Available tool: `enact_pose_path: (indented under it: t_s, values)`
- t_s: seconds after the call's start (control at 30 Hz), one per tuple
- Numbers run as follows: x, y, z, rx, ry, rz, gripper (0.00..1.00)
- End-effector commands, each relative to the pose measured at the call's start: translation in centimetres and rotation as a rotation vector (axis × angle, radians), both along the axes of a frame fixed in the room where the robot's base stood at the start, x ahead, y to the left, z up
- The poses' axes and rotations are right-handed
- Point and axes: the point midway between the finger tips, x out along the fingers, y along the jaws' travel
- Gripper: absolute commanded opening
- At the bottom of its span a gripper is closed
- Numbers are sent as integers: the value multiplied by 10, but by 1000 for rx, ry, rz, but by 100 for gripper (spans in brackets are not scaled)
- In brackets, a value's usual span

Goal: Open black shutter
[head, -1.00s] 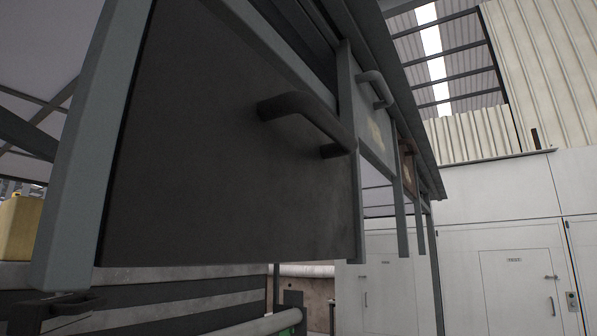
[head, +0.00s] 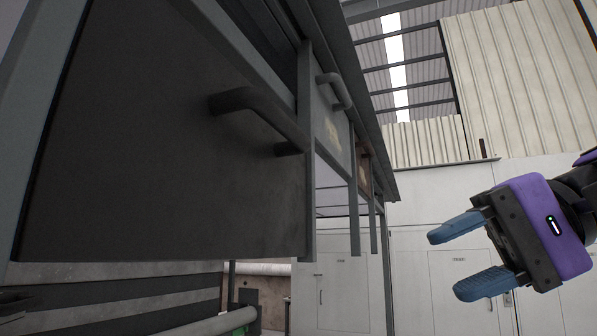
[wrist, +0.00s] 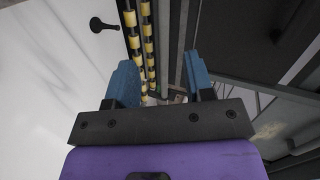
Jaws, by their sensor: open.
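The black shutter (head: 150,165) is a large dark flat panel in a grey frame, filling the left of the head view. Its dark bar handle (head: 262,115) sticks out near the panel's upper right. My gripper (head: 455,258) is at the right of the head view, open and empty, with its blue fingers pointing left toward the shutter side. It is clear of the handle. In the wrist view, my gripper (wrist: 158,80) shows its two blue fingers apart with nothing between them. I cannot make out the shutter's handle for certain in the wrist view.
Beyond the black shutter hang a grey shutter (head: 333,130) with its own handle (head: 335,88) and a brownish one (head: 364,168). Grey posts hang between them. A white wall with doors (head: 463,290) stands behind. A pipe (head: 215,322) runs below the shutter.

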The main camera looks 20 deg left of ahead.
Motion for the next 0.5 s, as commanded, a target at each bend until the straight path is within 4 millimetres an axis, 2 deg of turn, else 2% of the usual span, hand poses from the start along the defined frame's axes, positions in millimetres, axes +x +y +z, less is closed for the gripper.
enact_pose_path:
  t_s: [0.03,0.1,0.23,0.3,0.4,0.5]
  values:
    - [0,17,20,79,26,49,48]
    - [-1,37,49,193,61,111,48]
    - [-3,61,94,371,117,206,48]
    - [-5,68,111,439,138,243,48]
    - [-5,74,126,503,157,274,48]
    - [-7,78,132,528,165,287,48]
